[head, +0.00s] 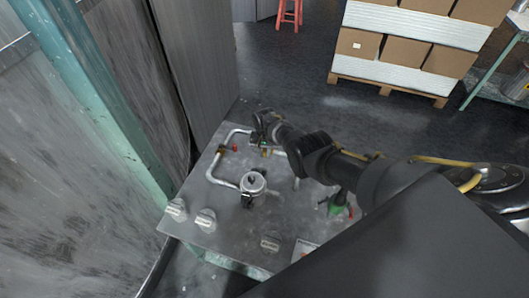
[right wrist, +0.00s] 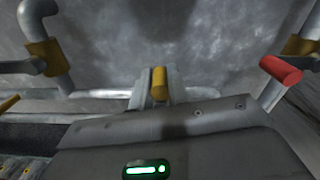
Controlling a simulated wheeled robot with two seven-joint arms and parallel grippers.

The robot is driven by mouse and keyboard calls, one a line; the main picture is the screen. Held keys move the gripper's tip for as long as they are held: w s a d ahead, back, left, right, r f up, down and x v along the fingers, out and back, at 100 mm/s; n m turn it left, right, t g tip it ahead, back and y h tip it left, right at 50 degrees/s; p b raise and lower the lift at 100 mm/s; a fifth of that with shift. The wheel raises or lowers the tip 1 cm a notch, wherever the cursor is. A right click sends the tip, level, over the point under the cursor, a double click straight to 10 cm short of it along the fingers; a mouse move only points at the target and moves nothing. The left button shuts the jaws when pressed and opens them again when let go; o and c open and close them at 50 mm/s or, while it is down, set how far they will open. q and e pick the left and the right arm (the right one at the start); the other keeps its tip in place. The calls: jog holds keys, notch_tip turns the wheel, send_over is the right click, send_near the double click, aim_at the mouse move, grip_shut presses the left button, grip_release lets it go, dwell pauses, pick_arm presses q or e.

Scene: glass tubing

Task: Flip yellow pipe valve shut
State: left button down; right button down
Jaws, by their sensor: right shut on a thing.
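The yellow valve handle (right wrist: 159,84) shows in the right wrist view as a short, rounded yellow end between the fingers of my right gripper (right wrist: 158,92). The gripper is shut on it, and the fingers hide part of the handle and its pipe joint. In the head view my right gripper (head: 260,138) is at the far edge of the metal table, over the white piping (head: 223,168). A bit of yellow (head: 264,153) shows just below it. The handle's exact angle is hard to tell. My left gripper is not in view.
A red valve handle (right wrist: 281,69) is to the right in the wrist view. A metal canister (head: 252,183) stands mid-table (head: 225,240); white knobs (head: 205,220) are at the near left. A green-and-red item (head: 338,207) lies right. Stacked boxes (head: 402,51) stand behind.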

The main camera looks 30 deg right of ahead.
jog(key=c, duration=1.3)
grip_release()
jog(key=shift+c, duration=0.2)
notch_tip(320, 180, up, 6)
jog(key=p, duration=0.3)
jog(key=shift+p, duration=0.35)
notch_tip(320, 180, up, 4)
jog(key=shift+f, duration=0.2)
jog(key=shift+r, duration=0.6)
